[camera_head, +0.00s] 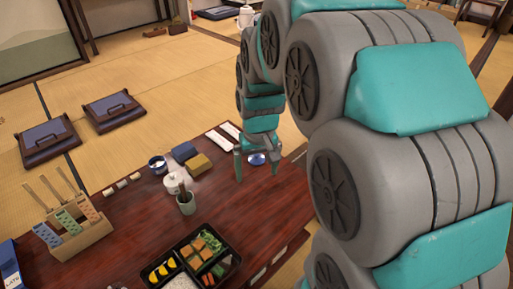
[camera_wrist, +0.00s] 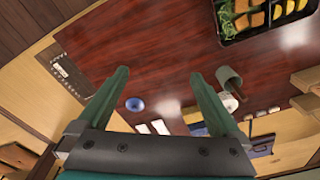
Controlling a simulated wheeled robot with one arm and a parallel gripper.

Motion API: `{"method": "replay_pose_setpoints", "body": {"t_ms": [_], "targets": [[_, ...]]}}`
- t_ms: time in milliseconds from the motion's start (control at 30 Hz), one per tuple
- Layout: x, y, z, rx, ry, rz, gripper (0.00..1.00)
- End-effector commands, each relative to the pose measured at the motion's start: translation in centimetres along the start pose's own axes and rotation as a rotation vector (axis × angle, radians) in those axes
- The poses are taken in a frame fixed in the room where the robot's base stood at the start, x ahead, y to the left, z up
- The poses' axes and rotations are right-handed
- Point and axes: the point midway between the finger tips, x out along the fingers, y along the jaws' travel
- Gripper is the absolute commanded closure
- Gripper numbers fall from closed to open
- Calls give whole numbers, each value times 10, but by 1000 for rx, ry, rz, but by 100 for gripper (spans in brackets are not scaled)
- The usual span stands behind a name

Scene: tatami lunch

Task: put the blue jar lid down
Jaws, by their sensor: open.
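The blue jar lid (camera_head: 257,159) lies on the dark red wooden table (camera_head: 130,215), toward its far right part. My gripper (camera_head: 257,175) is pointed down over that part of the table, with its two fingers spread. In the head view the lid shows between the fingers. In the wrist view my gripper (camera_wrist: 160,75) is open and empty, and the lid (camera_wrist: 135,104) shows between the fingers, closer to the left one. The lid appears apart from both fingers. The exact height of the fingertips above the table is hard to tell.
A green cup (camera_head: 187,203), a white pot (camera_head: 174,183) and yellow and blue blocks (camera_head: 197,164) stand left of my gripper. A bento box (camera_head: 192,262) is at the front. White packets (camera_head: 222,142) lie behind. Bare table surrounds the lid.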

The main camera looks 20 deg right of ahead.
Motion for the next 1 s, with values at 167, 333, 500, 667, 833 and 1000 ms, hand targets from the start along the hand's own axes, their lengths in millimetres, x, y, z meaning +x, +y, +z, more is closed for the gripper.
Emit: {"method": "replay_pose_setpoints", "body": {"t_ms": [167,333,500,667,833,1000], "targets": [[-17,-13,78,-37,-69,0,0],[-24,-18,151,-70,-141,4,0],[-27,-18,206,-93,-195,10,0],[-26,-18,230,-103,-220,14,0],[-26,-17,234,-105,-225,14,0],[-27,-18,234,-105,-225,14,0]]}}
